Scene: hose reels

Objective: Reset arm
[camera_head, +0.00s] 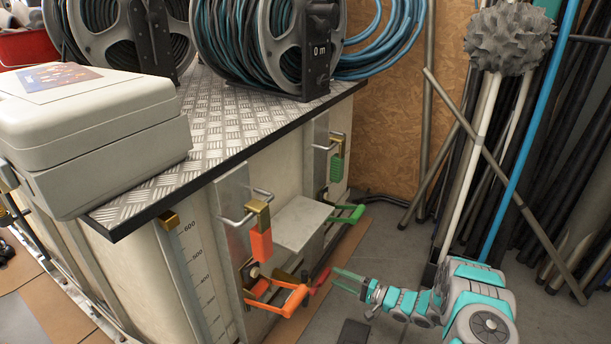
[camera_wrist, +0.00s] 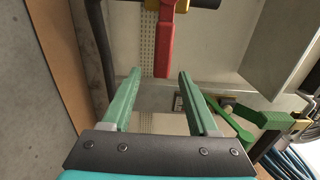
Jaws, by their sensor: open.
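My arm (camera_head: 465,300), teal and grey, reaches in from the lower right in the head view. My gripper (camera_head: 348,280) is beside the lower front of the tank cabinet, near a red lever (camera_head: 318,280). In the wrist view my gripper (camera_wrist: 160,95) is open, with its two green fingers apart and nothing between them. The red lever (camera_wrist: 165,45) hangs just beyond the fingertips, and I cannot tell whether it touches them. A green lever (camera_wrist: 270,120) is to the right of the fingers.
The cabinet (camera_head: 140,270) carries hose reels (camera_head: 265,40) and a grey case (camera_head: 90,125) on its tread-plate top. Orange (camera_head: 278,297) and green (camera_head: 345,212) handles stick out from its side. Pipes and a brush (camera_head: 508,38) lean at the right. Some floor is clear between.

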